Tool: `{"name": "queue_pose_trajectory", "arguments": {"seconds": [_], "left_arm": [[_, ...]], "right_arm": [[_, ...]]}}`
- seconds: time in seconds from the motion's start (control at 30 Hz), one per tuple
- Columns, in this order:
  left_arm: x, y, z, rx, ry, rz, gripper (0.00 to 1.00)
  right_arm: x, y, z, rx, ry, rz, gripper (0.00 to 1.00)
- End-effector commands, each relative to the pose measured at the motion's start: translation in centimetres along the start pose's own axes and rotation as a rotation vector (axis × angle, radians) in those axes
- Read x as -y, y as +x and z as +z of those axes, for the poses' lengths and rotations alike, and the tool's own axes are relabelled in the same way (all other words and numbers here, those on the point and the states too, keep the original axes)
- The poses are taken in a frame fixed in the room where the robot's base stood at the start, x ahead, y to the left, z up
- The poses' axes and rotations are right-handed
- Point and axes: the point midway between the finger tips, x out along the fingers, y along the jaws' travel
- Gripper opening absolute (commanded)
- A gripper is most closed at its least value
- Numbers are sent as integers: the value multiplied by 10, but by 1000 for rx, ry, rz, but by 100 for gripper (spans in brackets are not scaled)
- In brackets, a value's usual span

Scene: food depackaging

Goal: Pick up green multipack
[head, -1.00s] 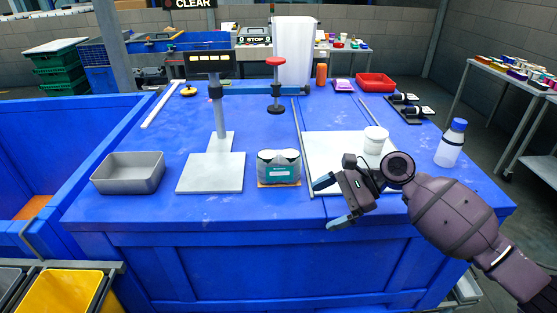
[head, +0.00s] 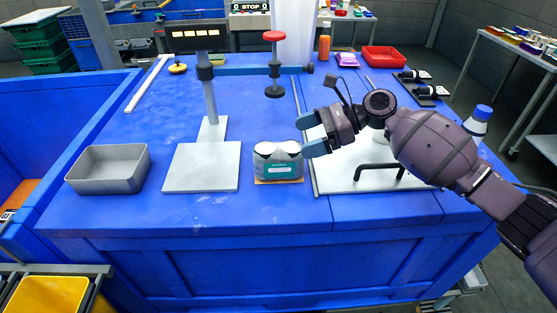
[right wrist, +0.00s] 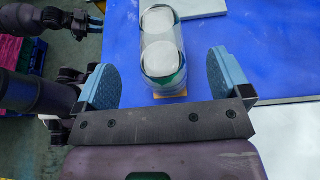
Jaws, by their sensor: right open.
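The green multipack (head: 278,164) stands upright near the front middle of the blue table. It has two pale round tops and a green label band with white print. The right wrist view shows it from above (right wrist: 160,48), between and ahead of the finger pads. My right gripper (head: 312,135) is open and empty, just right of the pack and slightly above it, apart from it. Its two blue fingers show wide apart in the right wrist view (right wrist: 165,82). My left gripper (right wrist: 90,22) shows partly at the top left of the right wrist view; its opening is unclear.
A white scale plate (head: 202,168) with a post and a grey tray (head: 108,168) lie left of the pack. A white board (head: 345,178) with a black handle lies right, under my right arm. A red-topped stand (head: 274,65) is behind.

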Motion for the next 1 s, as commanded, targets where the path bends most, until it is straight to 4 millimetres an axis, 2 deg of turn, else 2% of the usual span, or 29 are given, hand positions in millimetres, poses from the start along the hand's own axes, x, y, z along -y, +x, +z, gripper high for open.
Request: {"name": "queue_pose_trajectory", "arguments": {"seconds": [0.17,0.47,0.73,1.0], "left_arm": [[0,2,-7,-13,1,1,28],[0,2,-10,-19,1,2,28],[-1,2,-10,-19,1,2,28],[0,0,-6,-10,0,1,28]], "right_arm": [[0,11,0,-1,-1,1,96],[-2,49,-1,0,0,2,96],[-1,53,-1,-1,-1,-1,96],[-1,52,-1,-1,-1,0,54]]}}
